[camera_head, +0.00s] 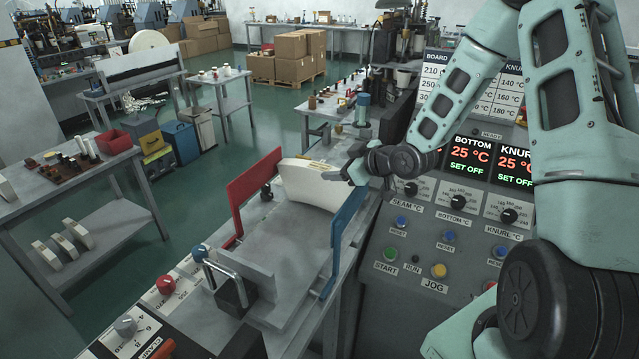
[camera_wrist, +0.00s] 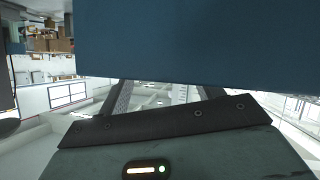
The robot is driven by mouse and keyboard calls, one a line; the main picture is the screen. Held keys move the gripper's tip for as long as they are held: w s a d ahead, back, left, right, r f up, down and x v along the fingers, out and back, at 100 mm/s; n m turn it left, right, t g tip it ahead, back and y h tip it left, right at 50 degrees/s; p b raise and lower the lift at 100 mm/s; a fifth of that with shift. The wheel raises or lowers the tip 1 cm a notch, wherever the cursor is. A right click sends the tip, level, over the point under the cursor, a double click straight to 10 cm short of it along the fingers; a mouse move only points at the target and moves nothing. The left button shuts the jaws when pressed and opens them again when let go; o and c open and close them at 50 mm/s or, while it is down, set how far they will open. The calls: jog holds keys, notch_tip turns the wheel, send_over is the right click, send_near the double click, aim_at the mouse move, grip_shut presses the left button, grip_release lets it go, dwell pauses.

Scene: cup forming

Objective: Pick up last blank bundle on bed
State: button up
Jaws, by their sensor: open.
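The blank bundle (camera_head: 308,186), a curved cream-white stack, stands at the far end of the grey bed (camera_head: 290,240). It sits between a red side guide (camera_head: 252,192) on the left and a blue side guide (camera_head: 346,232) on the right. My gripper (camera_head: 338,176) is open at the bundle's right end, above the blue guide's far end. Whether the fingers touch or straddle the bundle cannot be told. In the wrist view a large blue panel (camera_wrist: 200,40) fills the top and hides the fingertips; the bundle cannot be made out there.
A metal handle with a black block (camera_head: 232,293) stands at the bed's near left. The control panel (camera_head: 440,220) rises close on the right. More white blanks (camera_head: 62,246) lie on a bench's lower shelf at left. The floor aisle beyond the bed is clear.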

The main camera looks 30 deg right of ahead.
aim_at(321, 168)
jog(key=shift+p+x, duration=1.65)
jog(key=shift+x, duration=1.35)
jog(key=shift+s+f, duration=0.15)
jog(key=shift+f, duration=0.05)
grip_shut()
jog(key=shift+r, duration=0.1)
